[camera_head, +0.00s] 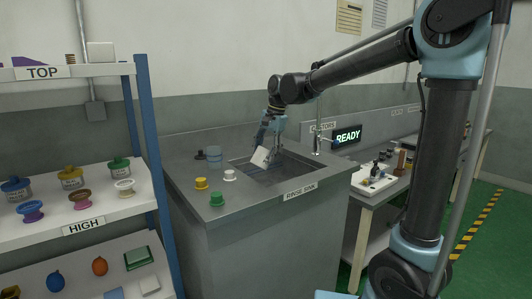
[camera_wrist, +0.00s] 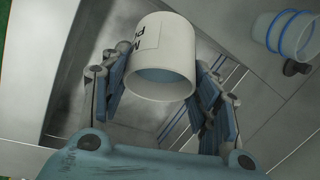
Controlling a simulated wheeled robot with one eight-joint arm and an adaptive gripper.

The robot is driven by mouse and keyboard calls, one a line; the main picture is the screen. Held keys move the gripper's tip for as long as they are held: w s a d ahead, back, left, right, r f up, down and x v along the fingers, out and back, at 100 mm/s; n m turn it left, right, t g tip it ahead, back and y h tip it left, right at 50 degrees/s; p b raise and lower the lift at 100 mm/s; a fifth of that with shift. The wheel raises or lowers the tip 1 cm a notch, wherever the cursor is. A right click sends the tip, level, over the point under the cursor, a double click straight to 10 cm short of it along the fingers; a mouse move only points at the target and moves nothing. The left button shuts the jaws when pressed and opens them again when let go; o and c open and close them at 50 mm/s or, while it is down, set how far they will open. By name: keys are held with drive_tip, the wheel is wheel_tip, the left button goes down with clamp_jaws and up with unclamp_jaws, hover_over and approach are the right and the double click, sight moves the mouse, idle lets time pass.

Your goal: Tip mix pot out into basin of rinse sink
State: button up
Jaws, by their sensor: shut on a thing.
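The mix pot (camera_head: 261,156) is a white cup with dark lettering, partly cut off in the wrist view (camera_wrist: 158,62). My gripper (camera_head: 267,147) is shut on it, with one finger on each side of its wall in the wrist view (camera_wrist: 152,66). The pot is tilted over the left part of the basin (camera_head: 290,174) of the grey rinse sink (camera_head: 235,232). In the wrist view its open rim faces the camera and shows a blue-grey inside; I cannot tell whether anything is in it.
A clear cup with blue bands (camera_head: 215,157) and a dark stopper-like piece (camera_head: 200,155) stand left of the basin. A tap (camera_head: 317,140) rises behind the basin's right side. A loaded shelf (camera_head: 100,215) stands left.

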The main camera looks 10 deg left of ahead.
drive_tip(key=shift+w+d+g+y, duration=0.1)
drive_tip(key=shift+w+g+y, duration=0.1)
drive_tip(key=shift+g+y, duration=0.4)
drive_tip(key=g+y, duration=0.2)
drive_tip(key=w+f+g+y, duration=0.1)
drive_tip(key=g, duration=0.1)
drive_tip(key=shift+d+m, duration=0.4)
drive_tip(key=g+y, duration=0.1)
drive_tip(key=y, duration=0.1)
drive_tip(key=g+y, duration=0.1)
drive_tip(key=shift+w+d+f+g, duration=0.1)
drive_tip(key=shift+w+d+g, duration=0.2)
drive_tip(key=shift+w+d, duration=0.05)
drive_tip(key=shift+w+d+m+g+y, duration=0.2)
drive_tip(key=shift+m+g+y, duration=0.2)
drive_tip(key=shift+g+y, duration=0.25)
idle(1.0)
